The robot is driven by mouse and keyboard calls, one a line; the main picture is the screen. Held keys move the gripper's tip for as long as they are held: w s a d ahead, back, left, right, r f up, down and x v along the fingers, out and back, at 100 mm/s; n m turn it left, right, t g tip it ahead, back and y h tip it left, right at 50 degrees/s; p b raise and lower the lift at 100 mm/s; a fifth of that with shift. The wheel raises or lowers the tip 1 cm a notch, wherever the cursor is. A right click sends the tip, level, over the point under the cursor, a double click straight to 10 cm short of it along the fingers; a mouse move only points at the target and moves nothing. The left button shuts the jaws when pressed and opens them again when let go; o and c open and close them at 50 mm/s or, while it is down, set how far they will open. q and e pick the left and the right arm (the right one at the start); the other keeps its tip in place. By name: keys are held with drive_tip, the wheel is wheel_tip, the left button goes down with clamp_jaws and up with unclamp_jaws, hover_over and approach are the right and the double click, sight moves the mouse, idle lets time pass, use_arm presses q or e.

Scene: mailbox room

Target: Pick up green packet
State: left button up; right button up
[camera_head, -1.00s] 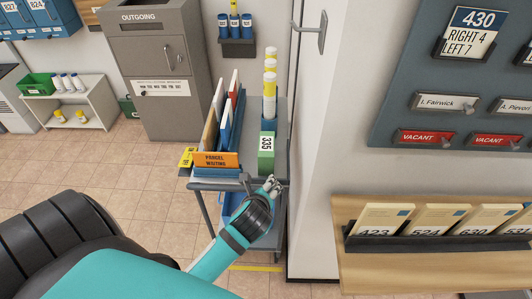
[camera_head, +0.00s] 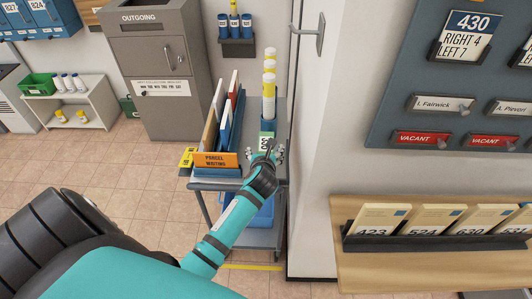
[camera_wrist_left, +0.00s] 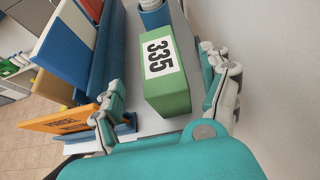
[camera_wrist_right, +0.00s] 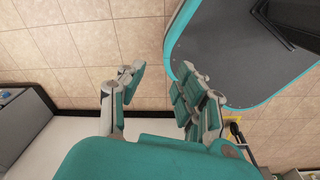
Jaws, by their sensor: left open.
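The green packet (camera_wrist_left: 168,85) is a box with a white label reading 335. It sits on the grey cart's top shelf (camera_head: 218,181). In the left wrist view it lies between the spread fingers of my left gripper (camera_wrist_left: 165,98), with a gap on each side. In the head view my left gripper (camera_head: 265,152) covers most of the packet, and only its far end (camera_head: 267,127) and part of the label show. My right gripper (camera_wrist_right: 155,95) is open and empty above the tiled floor, out of the head view.
Upright parcels (camera_head: 229,110) in a blue rack with an orange PARCEL WAITING sign (camera_head: 214,160) stand left of the packet. Yellow-and-white tubes (camera_head: 269,95) stand behind it. A white wall (camera_head: 307,190) is close on the right.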

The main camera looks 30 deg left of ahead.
use_arm(q)
drive_tip(key=shift+x, duration=3.3)
drive_tip(key=shift+w+r, duration=0.15)
drive_tip(key=shift+r, duration=0.1)
drive_tip(key=shift+c, duration=0.2)
drive_tip(key=c, duration=1.4)
drive_tip(key=shift+r+p, duration=0.1)
drive_tip(key=shift+p, duration=0.2)
drive_tip(key=shift+c, duration=0.2)
